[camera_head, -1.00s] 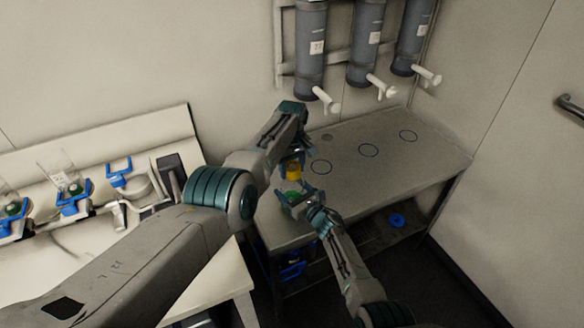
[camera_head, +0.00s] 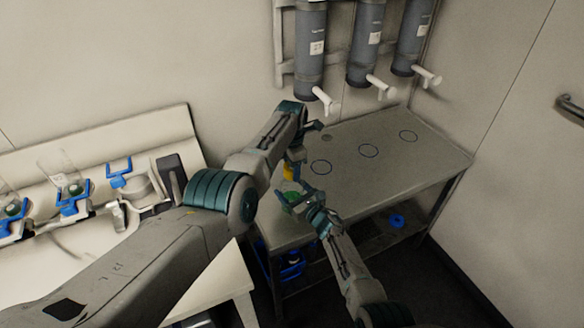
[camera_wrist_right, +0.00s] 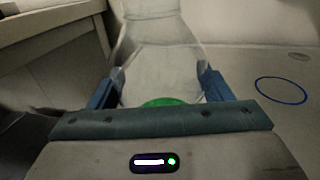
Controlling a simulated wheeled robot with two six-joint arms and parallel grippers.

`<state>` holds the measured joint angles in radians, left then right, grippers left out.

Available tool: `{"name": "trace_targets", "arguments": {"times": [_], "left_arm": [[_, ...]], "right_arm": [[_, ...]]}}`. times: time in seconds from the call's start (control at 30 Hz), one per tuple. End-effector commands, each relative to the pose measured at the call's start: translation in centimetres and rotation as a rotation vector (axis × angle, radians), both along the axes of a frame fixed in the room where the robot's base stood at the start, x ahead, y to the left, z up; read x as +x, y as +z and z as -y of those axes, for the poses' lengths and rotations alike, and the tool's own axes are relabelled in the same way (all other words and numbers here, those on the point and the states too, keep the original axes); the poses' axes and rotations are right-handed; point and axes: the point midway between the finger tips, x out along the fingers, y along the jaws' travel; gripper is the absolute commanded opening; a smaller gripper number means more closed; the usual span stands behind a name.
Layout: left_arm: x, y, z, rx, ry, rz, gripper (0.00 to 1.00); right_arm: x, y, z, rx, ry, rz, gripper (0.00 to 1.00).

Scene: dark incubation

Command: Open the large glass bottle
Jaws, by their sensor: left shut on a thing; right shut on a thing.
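The large glass bottle (camera_wrist_right: 160,55) is clear, with green contents low inside, between the blue fingers of my right gripper (camera_wrist_right: 160,88) in the right wrist view. Its top is cut off there. In the head view its green part (camera_head: 289,198) shows at my right gripper (camera_head: 298,200), over the near left of the grey table. My left gripper (camera_head: 291,165) is just above, shut on a yellow cap (camera_head: 288,172) and partly hiding it. I cannot tell whether the cap still touches the bottle's neck.
The grey table (camera_head: 385,175) has several blue rings and free room to the right. Grey dispensers (camera_head: 311,50) with white spouts hang above its back edge. A white bench (camera_head: 95,225) with blue holders and flasks stands left. A blue ring-shaped thing (camera_head: 397,221) lies on the lower shelf.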

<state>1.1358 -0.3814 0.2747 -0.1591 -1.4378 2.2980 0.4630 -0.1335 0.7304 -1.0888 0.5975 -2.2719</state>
Motion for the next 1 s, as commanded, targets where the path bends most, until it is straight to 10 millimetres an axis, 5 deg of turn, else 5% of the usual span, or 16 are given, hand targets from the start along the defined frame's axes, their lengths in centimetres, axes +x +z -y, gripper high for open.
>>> {"name": "trace_targets", "arguments": {"times": [1.0], "left_arm": [[0.1,1.9,0.0,0.000,0.000,0.002,0.21]], "right_arm": [[0.0,-0.1,0.0,0.000,0.000,-0.002,0.09]]}}
